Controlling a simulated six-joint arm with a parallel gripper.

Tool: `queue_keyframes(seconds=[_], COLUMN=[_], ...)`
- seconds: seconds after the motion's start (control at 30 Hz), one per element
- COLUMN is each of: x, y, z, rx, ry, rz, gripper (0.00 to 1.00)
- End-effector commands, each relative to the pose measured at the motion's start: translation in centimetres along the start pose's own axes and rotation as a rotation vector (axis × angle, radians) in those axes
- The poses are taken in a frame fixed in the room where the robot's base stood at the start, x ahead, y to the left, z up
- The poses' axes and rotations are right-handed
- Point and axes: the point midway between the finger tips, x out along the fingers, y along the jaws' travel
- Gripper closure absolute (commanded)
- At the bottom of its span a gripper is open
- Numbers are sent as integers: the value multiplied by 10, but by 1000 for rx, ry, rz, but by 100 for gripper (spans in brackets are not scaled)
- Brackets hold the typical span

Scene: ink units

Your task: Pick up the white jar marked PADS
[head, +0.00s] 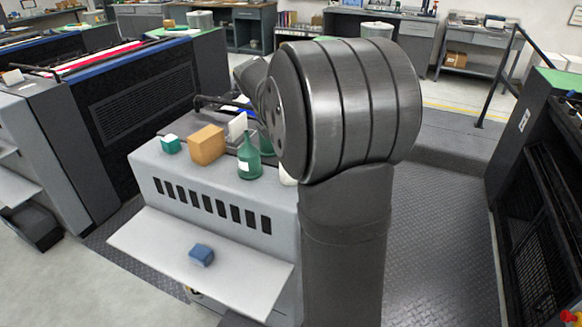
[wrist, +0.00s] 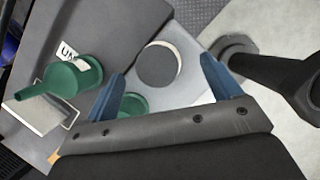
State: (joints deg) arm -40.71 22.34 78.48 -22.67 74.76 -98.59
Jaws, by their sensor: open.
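In the wrist view, a round dark grey lid with a thin white rim, likely the white jar (wrist: 158,65), lies ahead between my fingertips. No PADS marking is readable on it. In the head view, a sliver of a white thing (head: 287,178) shows beside my arm on the grey machine top; it may be the same jar, mostly hidden. My gripper (wrist: 163,68) is open, its two blue fingers apart with nothing held between them. In the head view my arm hides the gripper.
A green bottle (head: 248,160) stands left of the jar; it also shows in the wrist view (wrist: 75,75). A blue object (head: 201,255) lies on the lower shelf (head: 155,238).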

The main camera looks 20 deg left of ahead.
Motion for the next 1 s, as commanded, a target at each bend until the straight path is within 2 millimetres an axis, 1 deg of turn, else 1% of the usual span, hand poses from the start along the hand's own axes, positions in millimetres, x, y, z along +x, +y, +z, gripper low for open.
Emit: queue_keyframes(seconds=[0.03, 0.23, 0.5, 0.63, 0.83, 0.97, 1.0], x=[6, 18, 56, 63, 63, 63, 63], y=[0, 1, 4, 4, 5, 5, 5], z=[0, -1, -5, -6, -6, -6, -6], rx=[0, -1, 0, 0, 0, 0, 0], ry=[0, 0, 1, 1, 1, 1, 1], rz=[-2, -2, -2, 0, 1, 1, 1], gripper=[17, 17, 17, 17, 17, 43, 51])
